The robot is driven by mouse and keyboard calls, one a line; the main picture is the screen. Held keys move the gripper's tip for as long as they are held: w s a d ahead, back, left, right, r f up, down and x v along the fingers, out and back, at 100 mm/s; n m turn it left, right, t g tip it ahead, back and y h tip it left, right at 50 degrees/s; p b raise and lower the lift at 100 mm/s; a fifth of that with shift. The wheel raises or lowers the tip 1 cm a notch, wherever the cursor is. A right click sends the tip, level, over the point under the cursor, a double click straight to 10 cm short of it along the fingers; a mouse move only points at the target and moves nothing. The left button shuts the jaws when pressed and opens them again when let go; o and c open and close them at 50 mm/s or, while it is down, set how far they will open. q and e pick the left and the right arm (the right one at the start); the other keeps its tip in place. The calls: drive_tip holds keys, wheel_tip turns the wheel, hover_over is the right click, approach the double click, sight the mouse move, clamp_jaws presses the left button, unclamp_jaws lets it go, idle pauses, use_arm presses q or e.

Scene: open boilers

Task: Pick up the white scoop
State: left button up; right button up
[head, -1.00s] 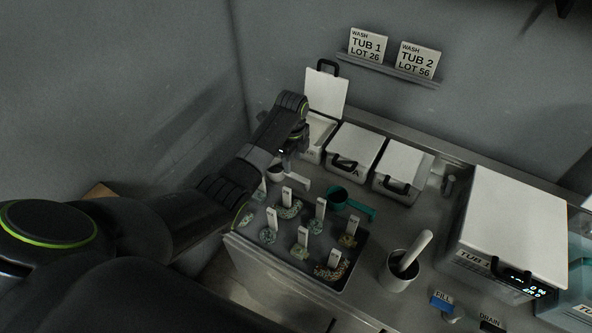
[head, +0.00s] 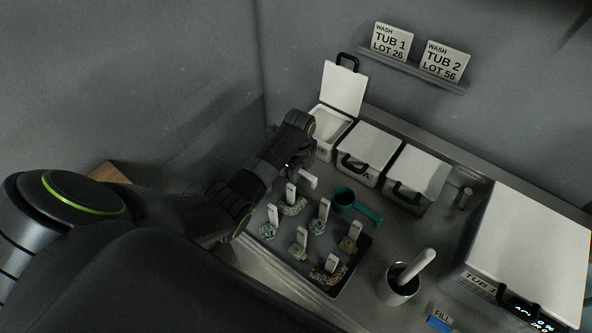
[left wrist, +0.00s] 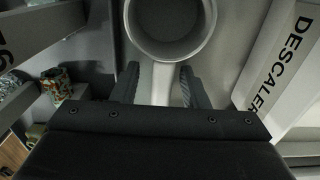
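The white scoop (head: 309,178) lies on the counter beside the open bin, and my left arm covers most of it in the head view. In the left wrist view its round cup (left wrist: 170,58) faces the camera, and its handle (left wrist: 162,84) runs down between my fingers. My left gripper (left wrist: 160,82) is open, with one finger on each side of the handle and a gap showing on both sides. In the head view the left gripper (head: 294,168) is low over the scoop, its fingertips mostly hidden. My right gripper is not in view.
An open white bin (head: 328,133) stands just behind the gripper, beside two closed bins (head: 366,150). A teal scoop (head: 366,213) lies to the right. A dark tray (head: 338,283) of tagged samples is in front. A mortar with pestle (head: 400,280) stands further right.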

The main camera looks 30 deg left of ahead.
use_arm(q)
drive_tip(key=c, duration=0.7)
drive_tip(key=shift+w+d, duration=0.1)
clamp_jaws()
drive_tip(key=shift+r, duration=0.2)
wheel_tip(320, 180, up, 10)
drive_tip(key=shift+f+b, duration=0.2)
drive_tip(key=shift+b, duration=0.95)
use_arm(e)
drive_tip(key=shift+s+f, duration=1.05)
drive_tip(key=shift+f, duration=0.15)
